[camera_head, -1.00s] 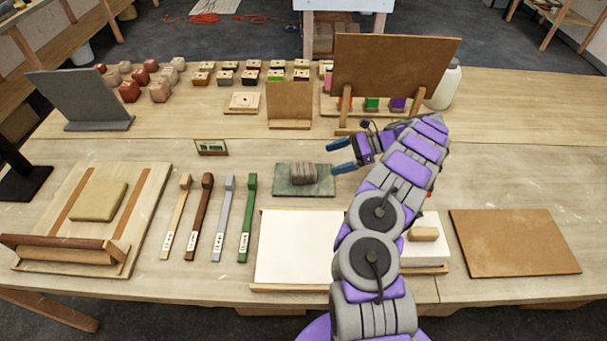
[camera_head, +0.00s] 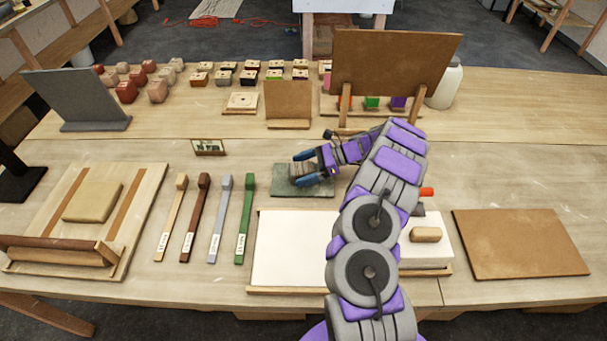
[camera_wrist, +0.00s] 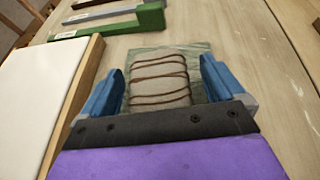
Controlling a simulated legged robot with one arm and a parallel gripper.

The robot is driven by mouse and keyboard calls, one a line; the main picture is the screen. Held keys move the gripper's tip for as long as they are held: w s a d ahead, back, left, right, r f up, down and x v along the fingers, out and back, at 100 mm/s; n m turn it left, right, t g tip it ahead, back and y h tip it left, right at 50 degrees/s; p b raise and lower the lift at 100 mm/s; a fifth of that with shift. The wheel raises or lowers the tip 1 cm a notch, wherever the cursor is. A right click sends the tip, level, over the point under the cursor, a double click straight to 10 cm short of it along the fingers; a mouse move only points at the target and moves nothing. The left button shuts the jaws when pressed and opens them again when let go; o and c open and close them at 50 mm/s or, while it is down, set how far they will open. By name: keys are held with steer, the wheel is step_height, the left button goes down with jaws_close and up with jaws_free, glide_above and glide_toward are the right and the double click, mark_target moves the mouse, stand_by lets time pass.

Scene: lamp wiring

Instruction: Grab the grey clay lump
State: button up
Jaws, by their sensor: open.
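A grey lump (camera_wrist: 158,80) wrapped with several turns of brown wire lies on a grey-green mat (camera_head: 288,189), mid-table. In the head view the lump (camera_head: 299,170) is partly hidden by my gripper (camera_head: 304,168). The wrist view shows my gripper (camera_wrist: 162,72) open, with one blue finger on each side of the lump. A gap shows between each finger and the lump there. I cannot tell how high the fingers are above the mat.
A white panel (camera_head: 290,248) in a wooden frame lies just in front of the mat. Several upright-ended sticks, including a green one (camera_head: 245,220), lie to the left. An upright brown board (camera_head: 393,65) stands behind my arm. Bare table lies right of the mat.

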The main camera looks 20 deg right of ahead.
steer(key=shift+a+r, duration=0.1)
steer(key=shift+a, duration=0.05)
steer(key=shift+c, duration=0.8)
steer(key=c, duration=1.3)
steer(key=shift+r, duration=0.15)
